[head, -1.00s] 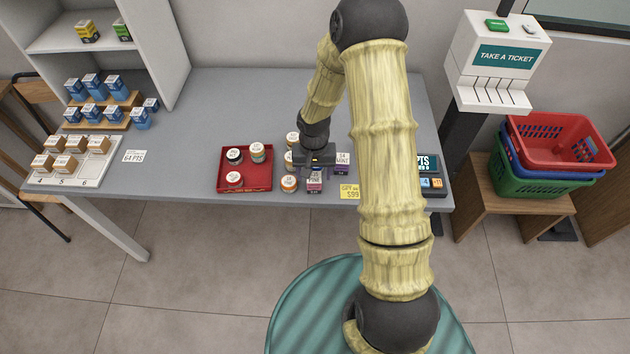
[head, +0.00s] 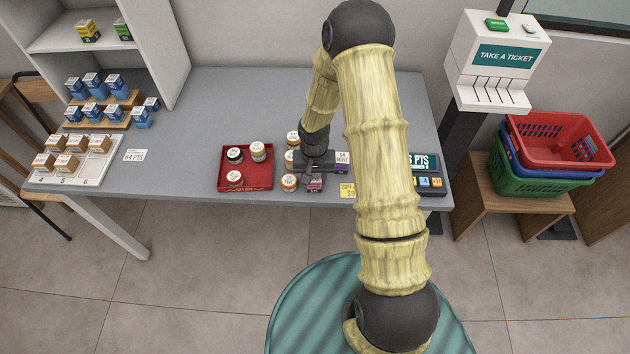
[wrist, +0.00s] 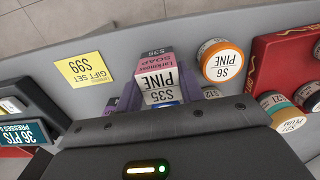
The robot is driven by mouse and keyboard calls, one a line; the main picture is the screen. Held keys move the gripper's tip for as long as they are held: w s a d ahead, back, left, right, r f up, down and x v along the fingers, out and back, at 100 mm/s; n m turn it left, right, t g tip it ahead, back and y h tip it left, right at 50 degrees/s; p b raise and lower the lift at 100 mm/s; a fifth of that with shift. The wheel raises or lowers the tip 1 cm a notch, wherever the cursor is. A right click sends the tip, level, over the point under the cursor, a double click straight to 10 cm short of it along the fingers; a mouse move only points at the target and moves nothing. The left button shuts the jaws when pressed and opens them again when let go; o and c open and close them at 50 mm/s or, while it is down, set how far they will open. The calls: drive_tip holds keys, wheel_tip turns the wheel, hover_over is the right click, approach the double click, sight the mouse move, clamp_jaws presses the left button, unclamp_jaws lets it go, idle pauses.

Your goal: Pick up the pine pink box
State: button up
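The pine pink box (wrist: 157,78) is a small box with a white PINE S35 label, standing upright near the front edge of the counter. In the head view the box (head: 315,184) is partly covered by my gripper (head: 316,163). In the wrist view my gripper (wrist: 160,98) points down over it, with one dark purplish finger on each side of the box. The fingers look spread around the box; contact is hard to make out.
An orange-banded pine jar (wrist: 221,62) stands close beside the box. A red tray (head: 246,181) with several jars is to the left. A yellow gift-set card (wrist: 85,69) lies near the front edge. A mint box (head: 341,160) and a till (head: 428,183) are to the right.

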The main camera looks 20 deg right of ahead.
drive_tip(key=shift+c, duration=1.1)
wheel_tip(320, 180, up, 10)
drive_tip(key=shift+b, duration=0.4)
